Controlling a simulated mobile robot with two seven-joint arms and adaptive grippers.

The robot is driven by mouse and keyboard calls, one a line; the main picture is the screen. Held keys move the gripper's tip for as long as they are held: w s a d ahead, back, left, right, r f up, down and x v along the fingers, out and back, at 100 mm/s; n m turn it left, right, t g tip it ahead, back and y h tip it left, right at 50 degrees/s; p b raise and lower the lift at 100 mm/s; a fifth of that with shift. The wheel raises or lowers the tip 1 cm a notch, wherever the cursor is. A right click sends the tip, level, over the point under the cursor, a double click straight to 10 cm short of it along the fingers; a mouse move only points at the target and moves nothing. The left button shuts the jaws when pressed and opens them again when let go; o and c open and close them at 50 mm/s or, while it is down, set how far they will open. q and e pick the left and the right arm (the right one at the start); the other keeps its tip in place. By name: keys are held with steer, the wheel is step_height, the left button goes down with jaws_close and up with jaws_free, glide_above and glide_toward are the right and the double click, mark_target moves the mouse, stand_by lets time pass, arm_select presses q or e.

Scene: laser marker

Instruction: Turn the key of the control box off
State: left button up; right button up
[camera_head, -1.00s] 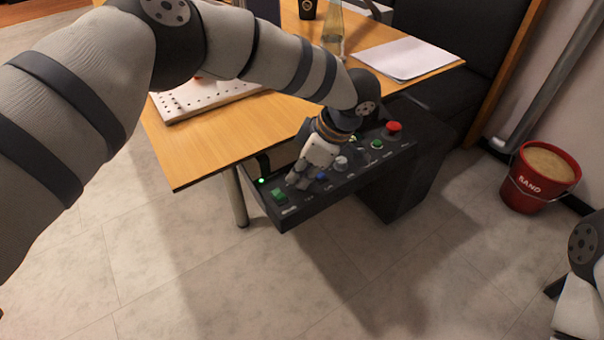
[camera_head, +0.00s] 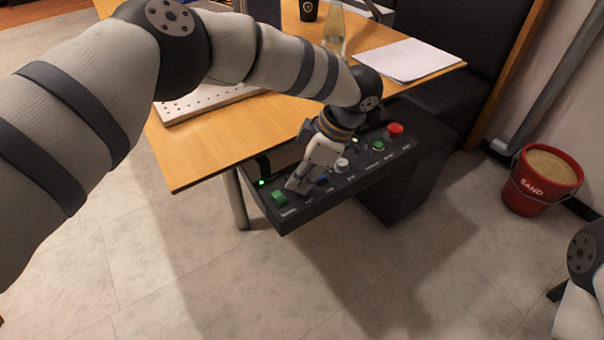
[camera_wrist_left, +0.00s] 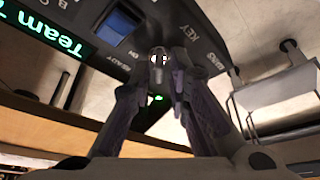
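The dark control box (camera_head: 350,185) sits beside the wooden table, its sloped panel carrying a row of controls. The key switch (camera_wrist_left: 158,60), a round silver face with a dark slot or key, shows in the left wrist view beside the printed word KEY. My left gripper (camera_wrist_left: 158,82) is open, with its two dark fingers apart on either side of the key switch's line. I cannot tell whether they touch it. In the head view my left gripper (camera_head: 298,187) is low over the panel and hides the key. My right gripper is out of view.
A green switch (camera_head: 279,197) and a blue button (camera_wrist_left: 122,27) flank the key; a red mushroom button (camera_head: 394,129) is at the far end. A bottle (camera_head: 334,30) and papers (camera_head: 407,60) are on the table (camera_head: 215,150). A red sand bucket (camera_head: 540,182) stands right.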

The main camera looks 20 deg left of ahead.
arm_select(q)
steer(key=v, duration=1.2)
